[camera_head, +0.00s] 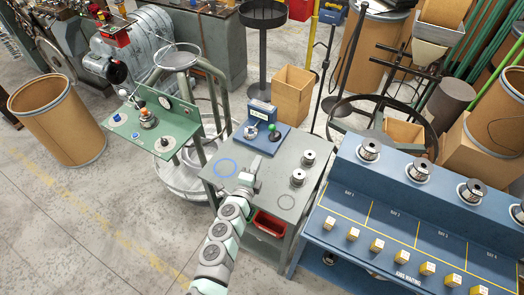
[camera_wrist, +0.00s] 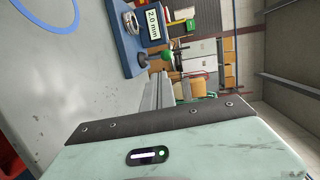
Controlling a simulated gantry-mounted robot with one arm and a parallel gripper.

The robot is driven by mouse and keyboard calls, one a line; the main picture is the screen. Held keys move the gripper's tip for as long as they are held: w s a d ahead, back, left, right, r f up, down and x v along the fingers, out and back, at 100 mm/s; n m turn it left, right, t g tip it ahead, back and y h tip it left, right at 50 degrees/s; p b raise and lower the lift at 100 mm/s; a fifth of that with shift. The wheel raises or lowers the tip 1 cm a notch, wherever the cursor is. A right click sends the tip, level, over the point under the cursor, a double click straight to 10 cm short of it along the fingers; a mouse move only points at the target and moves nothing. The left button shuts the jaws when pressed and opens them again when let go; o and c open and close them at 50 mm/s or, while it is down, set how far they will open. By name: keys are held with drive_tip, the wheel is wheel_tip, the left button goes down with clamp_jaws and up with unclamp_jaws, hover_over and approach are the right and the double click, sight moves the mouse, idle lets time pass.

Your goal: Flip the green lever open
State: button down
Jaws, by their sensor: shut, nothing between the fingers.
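A lever with a green ball knob (camera_head: 272,127) stands on a small blue device (camera_head: 287,145) at the back of the grey table. In the wrist view the green knob (camera_wrist: 168,55) shows beside the blue base (camera_wrist: 128,48) and a label reading 2.0 mm. My gripper (camera_head: 256,162) is shut and empty above the grey table, in front of the blue device. In the wrist view its fingers (camera_wrist: 160,92) point toward the knob's side, with no clear contact. The lever's stem is too small to make out well.
The grey table (camera_head: 235,192) carries a blue ring (camera_head: 226,167) and two metal spools (camera_head: 298,178) to the right. A green panel table (camera_head: 185,127) stands left. A blue bench (camera_head: 390,205) with spools and yellow blocks stands right. A red bin (camera_head: 270,224) hangs below.

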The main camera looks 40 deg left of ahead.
drive_tip(key=b, duration=0.2)
approach(273, 129)
drive_tip(key=w+a+f, duration=0.2)
drive_tip(key=w, duration=0.2)
drive_tip(key=shift+b+x, duration=0.5)
drive_tip(key=shift+x, duration=0.35)
drive_tip(key=shift+r, duration=0.1)
